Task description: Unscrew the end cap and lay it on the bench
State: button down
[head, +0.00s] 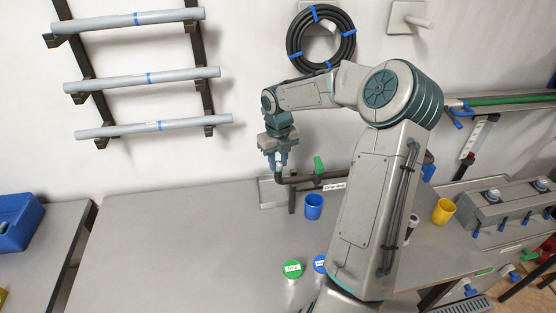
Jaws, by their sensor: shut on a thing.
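My gripper (278,165) points down over the left end of a dark pipe (298,180) that stands above the bench (180,240) on a post. Its jaws are shut at the pipe's left end, where the end cap sits. The cap is small and mostly hidden by the fingers. I cannot tell whether it is still threaded on the pipe. A green valve handle (318,165) rises from the pipe just right of my gripper.
A blue cup (313,206) stands just below the pipe. Green-lidded (293,268) and blue-lidded (320,264) containers stand at the front. A yellow cup (443,211) stands to the right, beyond my arm. The bench's left and middle are clear.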

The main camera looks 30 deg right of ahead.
aim_at(278, 163)
jog(key=shift+f+n, duration=0.1)
jog(key=shift+n, duration=0.3)
jog(key=c, duration=0.8)
grip_release()
jog(key=shift+c, duration=0.2)
jog(key=shift+r, duration=3.85)
